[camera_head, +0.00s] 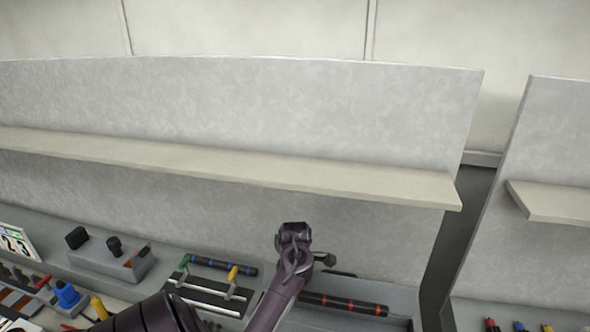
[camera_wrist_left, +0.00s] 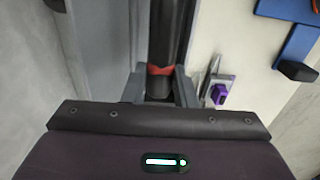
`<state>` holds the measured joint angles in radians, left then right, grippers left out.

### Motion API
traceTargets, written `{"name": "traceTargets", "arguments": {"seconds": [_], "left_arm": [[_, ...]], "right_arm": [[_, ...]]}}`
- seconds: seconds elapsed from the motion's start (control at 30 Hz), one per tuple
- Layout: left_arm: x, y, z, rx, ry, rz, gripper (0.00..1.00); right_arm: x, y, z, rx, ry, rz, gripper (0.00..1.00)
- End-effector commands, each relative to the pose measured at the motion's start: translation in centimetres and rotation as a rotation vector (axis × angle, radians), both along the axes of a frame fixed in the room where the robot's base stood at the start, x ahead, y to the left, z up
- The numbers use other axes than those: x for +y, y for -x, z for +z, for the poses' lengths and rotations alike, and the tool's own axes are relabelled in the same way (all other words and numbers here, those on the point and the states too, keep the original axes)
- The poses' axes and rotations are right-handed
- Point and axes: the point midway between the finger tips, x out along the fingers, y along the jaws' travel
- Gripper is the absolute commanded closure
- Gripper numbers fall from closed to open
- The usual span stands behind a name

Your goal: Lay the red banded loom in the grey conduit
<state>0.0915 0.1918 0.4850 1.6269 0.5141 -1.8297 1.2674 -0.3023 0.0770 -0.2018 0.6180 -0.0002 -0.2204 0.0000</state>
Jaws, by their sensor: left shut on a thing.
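The red banded loom (camera_head: 345,304), a dark rod with red bands, shows at the lower middle in the head view, over or in a grey tray (camera_head: 398,299). Its left end is hidden behind my left arm. In the left wrist view the loom (camera_wrist_left: 166,32) runs up the picture, with a red band near the jaws. My left gripper (camera_wrist_left: 160,88) is shut on it. In the head view the jaws are not clearly visible. A grey fixture with dark channels (camera_head: 205,296) stands left of my arm; I cannot tell whether it is the conduit. My right gripper is not in view.
A blue banded loom (camera_head: 222,265) lies behind the channelled fixture, near green and yellow clips. A grey box with black knobs (camera_head: 112,258) stands farther left. A long shelf (camera_head: 230,170) overhangs the bench. Blue and yellow parts crowd the lower left.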

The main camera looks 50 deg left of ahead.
Motion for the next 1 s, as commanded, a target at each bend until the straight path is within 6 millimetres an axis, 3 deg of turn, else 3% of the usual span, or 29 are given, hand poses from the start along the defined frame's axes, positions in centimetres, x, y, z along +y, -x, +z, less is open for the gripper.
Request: {"name": "traceTargets", "arguments": {"seconds": [0.6,1.0], "left_arm": [[-0.1,0.0,-6.3,0.0,0.001,-0.001,1.0],[0.0,0.0,-7.6,-0.001,0.001,-0.001,1.0]], "right_arm": [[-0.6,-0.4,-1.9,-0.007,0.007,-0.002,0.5],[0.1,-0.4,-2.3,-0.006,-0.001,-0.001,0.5]]}}
